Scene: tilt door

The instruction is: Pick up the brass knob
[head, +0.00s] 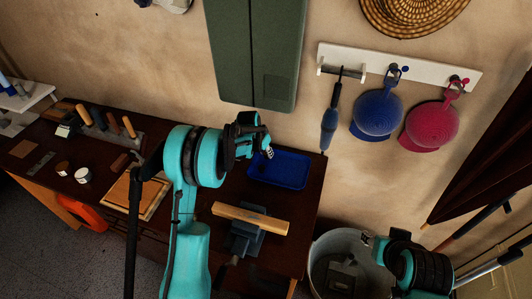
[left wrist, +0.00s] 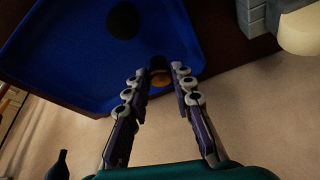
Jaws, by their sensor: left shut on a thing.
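The brass knob (left wrist: 160,77) shows in the left wrist view as a small golden piece with a dark top, between the fingertips of my left gripper (left wrist: 160,72). The fingers are shut on it, and they hide part of it. In the head view my left gripper (head: 264,150) is over the back left part of the blue tray (head: 292,182); the knob cannot be made out there. The tray also shows in the left wrist view (left wrist: 60,50). My right gripper (head: 374,250) is at the lower right by the metal bin, and its fingers are unclear.
A vise (head: 246,238) holding a wooden bar (head: 250,217) stands in front of the tray. A grey bin (head: 325,245) stands right of the bench. A green cabinet (head: 255,50) is above the tray. Caps hang on a white rack (head: 425,68). Tools stand at the bench's left.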

